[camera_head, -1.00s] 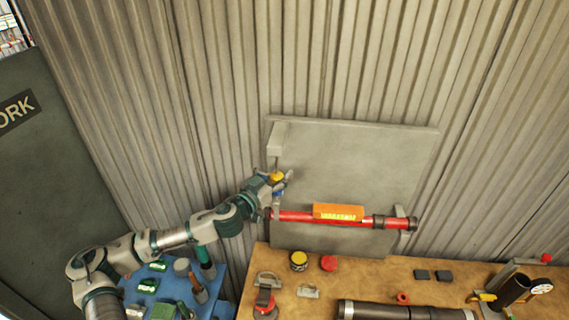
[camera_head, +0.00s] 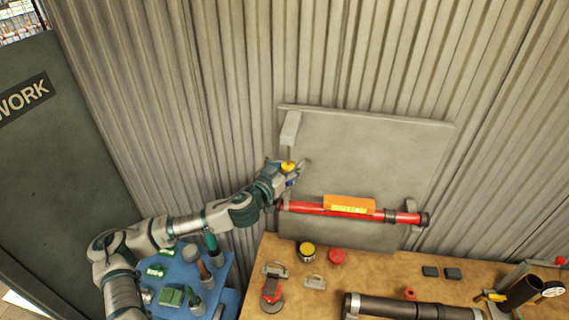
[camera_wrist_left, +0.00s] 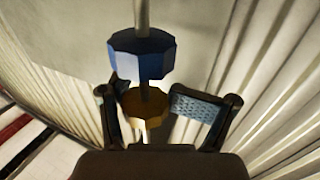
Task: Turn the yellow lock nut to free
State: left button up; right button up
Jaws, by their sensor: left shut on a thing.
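The yellow lock nut (camera_head: 287,167) sits on a thin upright rod at the left side of the grey wall panel. It also shows in the left wrist view (camera_wrist_left: 147,108) as a faceted yellow piece. A blue faceted nut (camera_wrist_left: 141,55) is on the same rod, below the yellow one in the head view (camera_head: 292,183). My left gripper (camera_head: 297,172) reaches in from the left and is shut on the yellow nut. In the left wrist view its fingers (camera_wrist_left: 157,108) stand on either side of it. My right gripper is not in view.
A red pipe (camera_head: 368,213) with an orange label block (camera_head: 349,204) runs across the panel just right of my gripper. Below is a brown bench (camera_head: 385,272) with pipes and caps. A blue tray (camera_head: 213,285) with tools lies under my left arm.

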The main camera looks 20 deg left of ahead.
pick_arm(q)
jog(key=y, duration=0.1)
jog(key=n+y+b, duration=0.1)
jog(key=y+b, duration=0.1)
jog(key=shift+s+d+f+n, duration=0.2)
jog(key=shift+d+f+n, duration=0.05)
jog(key=shift+d+n, duration=0.15)
jog(key=shift+c, duration=0.2)
jog(key=shift+a+r+n+y+b, duration=0.1)
jog(key=shift+r+n+y+b, duration=0.05)
jog(key=shift+n+y+b, duration=0.2)
jog(key=shift+c, duration=1.1)
jog(key=shift+w+r+y, duration=0.1)
jog(key=shift+r+y, duration=0.05)
jog(key=shift+y, duration=0.2)
jog(key=shift+c, duration=1.1)
jog(key=shift+w+d, duration=0.1)
jog(key=shift+d, duration=0.2)
grip_shut()
jog(key=shift+w+a, duration=0.1)
jog(key=shift+a, duration=0.15)
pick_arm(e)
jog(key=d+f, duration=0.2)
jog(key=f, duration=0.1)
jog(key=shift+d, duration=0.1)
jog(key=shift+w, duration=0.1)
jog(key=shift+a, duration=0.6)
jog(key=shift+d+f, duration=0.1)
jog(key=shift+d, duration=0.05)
